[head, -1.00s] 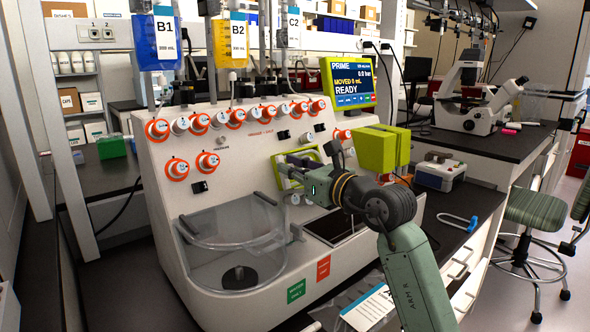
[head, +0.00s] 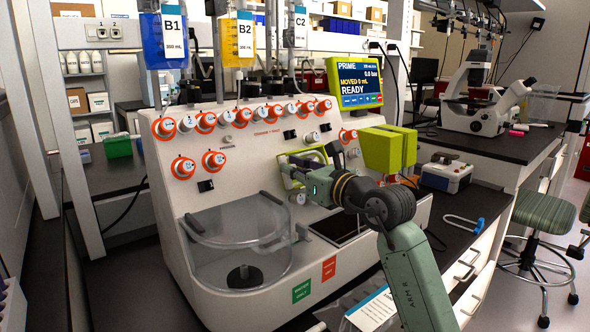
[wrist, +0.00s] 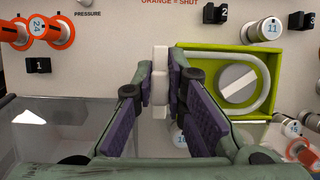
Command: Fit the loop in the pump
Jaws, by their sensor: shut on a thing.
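The pump is a lime-green framed recess (wrist: 194,78) in the white front panel, with a round pale rotor (wrist: 238,82). It also shows in the head view (head: 286,181), partly behind my gripper. The loop is a grey U-shaped tube (wrist: 270,72) that curves around the rotor's right side. Its white end block (wrist: 160,68) is at the recess's left edge. My gripper (wrist: 160,92) is shut on this block; in the head view my gripper (head: 306,170) is at the pump. I cannot tell whether the loop is fully seated.
A lime-green block (head: 388,150) stands out right of the pump, close to my arm. Orange and white knobs (head: 183,168) line the panel. A clear round basin (head: 240,250) is below left. A blue-and-grey U-shaped piece (head: 463,221) lies on the dark bench at right.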

